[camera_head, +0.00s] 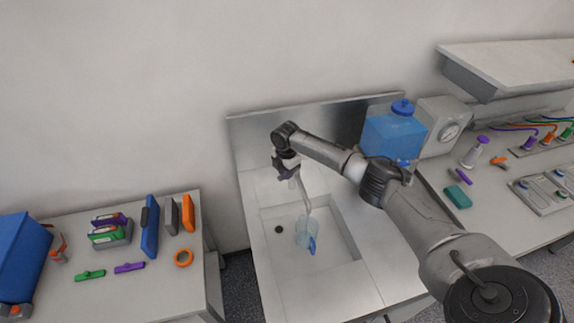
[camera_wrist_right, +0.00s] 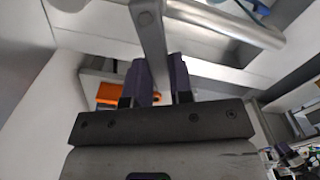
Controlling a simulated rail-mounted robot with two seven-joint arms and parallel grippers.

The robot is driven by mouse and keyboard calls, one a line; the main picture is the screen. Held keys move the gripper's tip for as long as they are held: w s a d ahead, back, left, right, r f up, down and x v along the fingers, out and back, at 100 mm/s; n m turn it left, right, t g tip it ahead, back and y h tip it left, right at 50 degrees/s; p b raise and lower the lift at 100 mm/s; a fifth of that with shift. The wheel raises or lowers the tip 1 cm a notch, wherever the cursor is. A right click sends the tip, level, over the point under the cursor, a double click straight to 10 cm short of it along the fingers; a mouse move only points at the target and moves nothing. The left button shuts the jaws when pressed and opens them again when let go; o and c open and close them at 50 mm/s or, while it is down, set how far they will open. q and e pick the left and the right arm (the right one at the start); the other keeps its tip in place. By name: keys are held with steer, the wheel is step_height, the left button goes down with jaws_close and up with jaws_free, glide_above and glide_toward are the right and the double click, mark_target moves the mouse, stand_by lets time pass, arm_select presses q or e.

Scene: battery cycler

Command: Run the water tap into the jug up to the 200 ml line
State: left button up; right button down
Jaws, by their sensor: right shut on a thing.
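The pale blue, see-through jug (camera_head: 303,236) with a blue handle (camera_head: 312,245) stands in the sink basin (camera_head: 335,262). The grey tap spout (camera_head: 303,195) comes down above the jug. My right gripper (camera_head: 287,170) is at the top of the tap. In the right wrist view its dark purple fingers (camera_wrist_right: 161,80) are shut on the grey tap lever (camera_wrist_right: 150,32). The jug's water level, its 200 ml line and any running water are too small to tell. My left gripper is not in view.
A blue water container (camera_head: 393,137) and a box with a dial (camera_head: 442,125) stand right of the sink, behind my right arm. A left bench (camera_head: 165,290) holds orange, green, blue and purple items. A shelf (camera_head: 510,62) overhangs the right bench.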

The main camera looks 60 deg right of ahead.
steer(key=c, duration=1)
jaws_free()
step_height(320, 180, up, 14)
steer(key=shift+b, duration=0.45)
steer(key=shift+f, duration=0.1)
